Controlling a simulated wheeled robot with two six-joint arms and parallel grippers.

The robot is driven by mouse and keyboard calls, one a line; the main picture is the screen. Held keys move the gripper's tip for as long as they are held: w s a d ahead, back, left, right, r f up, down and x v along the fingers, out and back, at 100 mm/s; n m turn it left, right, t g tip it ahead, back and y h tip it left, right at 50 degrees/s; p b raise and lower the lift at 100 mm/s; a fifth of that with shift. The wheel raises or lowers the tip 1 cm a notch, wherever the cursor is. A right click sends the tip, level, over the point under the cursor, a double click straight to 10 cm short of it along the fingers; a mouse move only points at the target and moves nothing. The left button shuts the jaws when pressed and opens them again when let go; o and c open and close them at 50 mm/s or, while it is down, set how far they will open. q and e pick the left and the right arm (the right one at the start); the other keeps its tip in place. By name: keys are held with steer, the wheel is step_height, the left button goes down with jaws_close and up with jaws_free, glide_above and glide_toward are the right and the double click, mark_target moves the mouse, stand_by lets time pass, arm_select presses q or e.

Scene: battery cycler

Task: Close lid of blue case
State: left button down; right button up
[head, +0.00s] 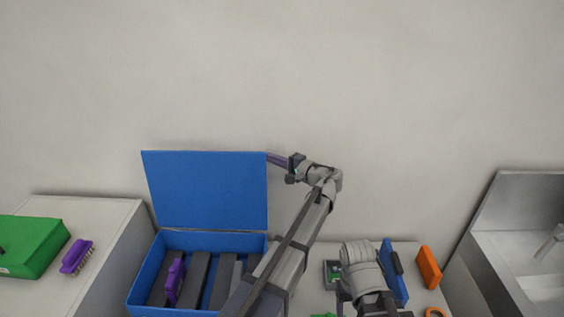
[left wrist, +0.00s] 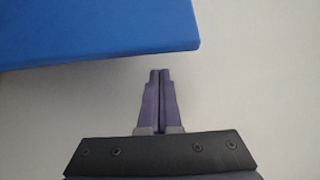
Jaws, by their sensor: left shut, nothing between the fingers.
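The blue case (head: 146,284) stands open on the table, its lid (head: 205,190) raised upright at the back. Dark grey blocks (head: 196,279) and a purple piece (head: 174,280) are inside it. My left gripper (head: 270,157) has its purple fingers beside the upper right edge of the lid. In the left wrist view the gripper (left wrist: 160,72) is shut and empty, and the lid (left wrist: 100,30) spans the upper left with a small gap to the fingertips. My left forearm hides the case's front right corner. My right gripper does not show.
A green case (head: 30,246) and a purple brush (head: 76,257) lie on the left surface. Right of the case are a blue object (head: 393,270), an orange block (head: 429,267) and an orange ring (head: 435,312). A metal sink (head: 525,260) stands far right.

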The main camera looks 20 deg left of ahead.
arm_select(q)
steer(key=shift+s+d+r, duration=0.15)
steer(key=shift+s+d, duration=0.05)
steer(key=shift+s, duration=0.55)
steer(key=shift+s+d+r, duration=0.1)
steer(key=shift+s+d, duration=0.1)
steer(key=shift+s, duration=0.5)
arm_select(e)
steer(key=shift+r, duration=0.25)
arm_select(q)
steer(key=shift+s, duration=0.15)
